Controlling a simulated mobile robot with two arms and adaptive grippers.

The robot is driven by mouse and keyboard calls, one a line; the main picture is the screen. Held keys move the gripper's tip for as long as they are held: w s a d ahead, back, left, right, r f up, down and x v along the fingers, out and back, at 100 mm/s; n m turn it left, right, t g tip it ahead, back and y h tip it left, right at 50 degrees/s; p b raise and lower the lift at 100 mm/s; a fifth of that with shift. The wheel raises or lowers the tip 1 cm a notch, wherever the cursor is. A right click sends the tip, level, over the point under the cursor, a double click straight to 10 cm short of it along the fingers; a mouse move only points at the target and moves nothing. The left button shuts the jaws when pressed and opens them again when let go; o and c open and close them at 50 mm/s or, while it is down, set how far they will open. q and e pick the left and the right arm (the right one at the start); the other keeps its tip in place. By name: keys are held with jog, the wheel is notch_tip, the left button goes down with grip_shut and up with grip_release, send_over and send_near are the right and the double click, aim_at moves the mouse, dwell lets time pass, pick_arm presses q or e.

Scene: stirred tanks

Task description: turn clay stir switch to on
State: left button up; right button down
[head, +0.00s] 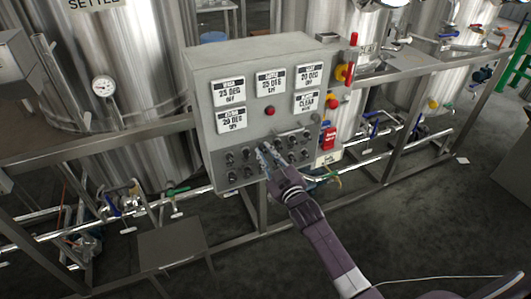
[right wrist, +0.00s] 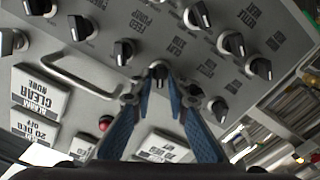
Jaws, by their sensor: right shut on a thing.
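A grey control panel (head: 250,130) carries rows of small black rotary switches low on its front. My right gripper (head: 265,150) reaches up to these switches from below. In the right wrist view its two blue-padded fingertips (right wrist: 160,84) are closed around one black switch knob (right wrist: 158,71). My left gripper is not in view.
Neighbouring knobs, one at the right (right wrist: 218,108) and one at the left (right wrist: 123,50), stand close to the fingers. A metal handle (right wrist: 80,80) juts from the panel. A red button (head: 270,110) and white status plates sit above the switches. Steel tanks (head: 125,70) stand behind.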

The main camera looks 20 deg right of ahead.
jog(key=m+p, duration=0.1)
jog(key=m, duration=0.4)
jog(key=shift+d+m, duration=0.1)
jog(key=shift+m, duration=0.2)
jog(key=m, duration=0.2)
jog(key=shift+m, duration=0.3)
jog(key=shift+d+m+p, duration=0.1)
jog(key=shift+m+p, duration=0.2)
jog(key=shift+m, duration=1.5)
jog(key=c, duration=2.1)
grip_release()
